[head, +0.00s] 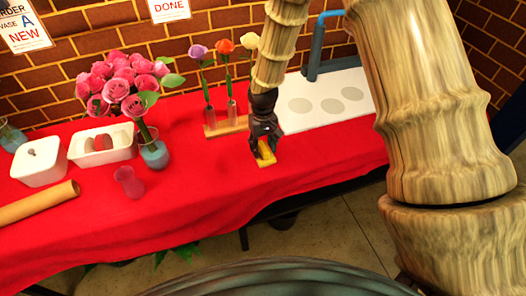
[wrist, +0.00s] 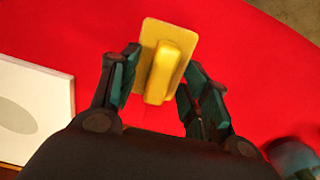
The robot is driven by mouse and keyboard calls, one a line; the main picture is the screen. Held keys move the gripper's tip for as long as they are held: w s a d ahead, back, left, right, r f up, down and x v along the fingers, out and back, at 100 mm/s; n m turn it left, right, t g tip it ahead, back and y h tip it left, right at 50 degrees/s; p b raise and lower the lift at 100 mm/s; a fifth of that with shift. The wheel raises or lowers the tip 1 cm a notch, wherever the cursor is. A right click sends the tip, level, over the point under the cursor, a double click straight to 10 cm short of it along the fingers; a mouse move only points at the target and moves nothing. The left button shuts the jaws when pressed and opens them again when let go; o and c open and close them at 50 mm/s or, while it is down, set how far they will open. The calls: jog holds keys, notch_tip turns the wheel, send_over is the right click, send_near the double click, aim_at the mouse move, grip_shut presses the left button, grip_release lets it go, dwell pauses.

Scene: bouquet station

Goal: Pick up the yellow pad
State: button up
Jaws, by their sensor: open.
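The yellow pad (head: 265,154) lies on the red-covered table in the head view, near the table's right part. It is a flat yellow plate with a raised yellow block on top, clear in the wrist view (wrist: 164,70). My gripper (head: 264,140) is right above it, fingers pointing down. In the wrist view my open gripper (wrist: 159,80) has one dark finger on each side of the raised block. A gap shows on the right side; whether the left finger touches the pad I cannot tell.
A wooden stand (head: 226,127) with flowers in slim vases is just behind left. A white board (head: 325,100) with round recesses lies behind right. A pink rose bouquet (head: 120,82), a pink cup (head: 129,181) and white boxes (head: 40,163) stand left. The red cloth (head: 210,190) in front is clear.

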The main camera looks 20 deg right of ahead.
jog(key=shift+f, duration=0.5)
jog(key=shift+c, duration=0.2)
grip_shut()
jog(key=shift+r, duration=0.2)
notch_tip(320, 180, up, 2)
jog(key=shift+b, duration=0.35)
jog(key=s+r+b, duration=0.2)
jog(key=s+b, duration=0.1)
jog(key=s, duration=1.3)
jog(key=shift+d+r, duration=0.3)
jog(key=shift+r, duration=0.05)
